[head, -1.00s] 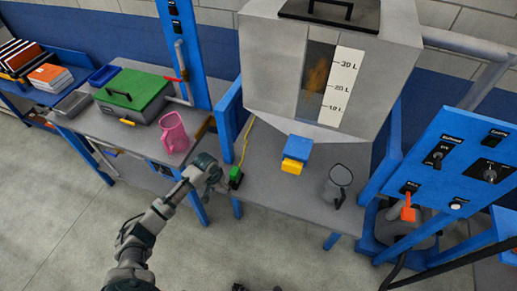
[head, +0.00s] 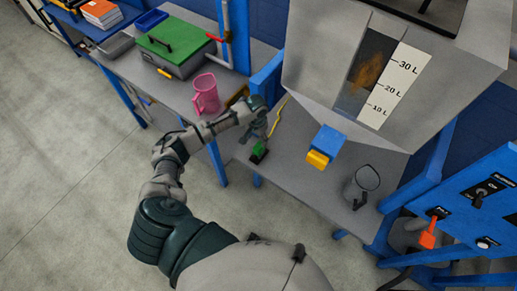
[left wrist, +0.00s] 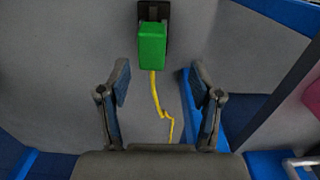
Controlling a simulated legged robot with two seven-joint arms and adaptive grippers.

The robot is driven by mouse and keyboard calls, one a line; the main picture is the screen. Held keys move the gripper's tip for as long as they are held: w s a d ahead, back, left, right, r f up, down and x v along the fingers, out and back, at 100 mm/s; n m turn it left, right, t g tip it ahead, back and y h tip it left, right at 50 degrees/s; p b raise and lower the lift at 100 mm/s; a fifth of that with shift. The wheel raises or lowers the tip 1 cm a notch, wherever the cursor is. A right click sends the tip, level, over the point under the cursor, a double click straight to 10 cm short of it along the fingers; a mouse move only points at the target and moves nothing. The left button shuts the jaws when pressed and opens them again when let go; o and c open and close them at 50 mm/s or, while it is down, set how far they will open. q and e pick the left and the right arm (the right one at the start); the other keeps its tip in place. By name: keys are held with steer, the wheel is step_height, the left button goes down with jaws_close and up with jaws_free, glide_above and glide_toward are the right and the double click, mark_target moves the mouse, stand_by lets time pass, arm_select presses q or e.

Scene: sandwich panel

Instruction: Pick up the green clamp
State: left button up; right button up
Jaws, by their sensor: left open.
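The green clamp (head: 258,152) lies near the front left edge of the grey table (head: 310,190) under the hopper. It has a green block and a black part. In the left wrist view the green clamp (left wrist: 152,46) is just beyond my fingertips, roughly in line with the gap between them. My left gripper (head: 260,118) is above the clamp in the head picture. In the left wrist view my left gripper (left wrist: 160,78) is open, with nothing between its fingers. My right gripper is not in view.
A yellow cord (left wrist: 157,95) runs beside the clamp. A blue table post (head: 267,82) stands close to the left gripper.

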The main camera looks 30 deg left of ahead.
mark_target(259, 146)
arm_select(q)
steer(key=shift+d+f, duration=0.25)
steer(key=shift+f, duration=0.35)
steer(key=f, duration=0.4)
steer(key=shift+d+f, duration=0.3)
steer(key=shift+d, duration=0.1)
steer(key=shift+a+f, duration=0.15)
steer(key=shift+f, duration=0.1)
steer(key=shift+a, duration=0.1)
steer(key=c, duration=0.6)
jaws_close()
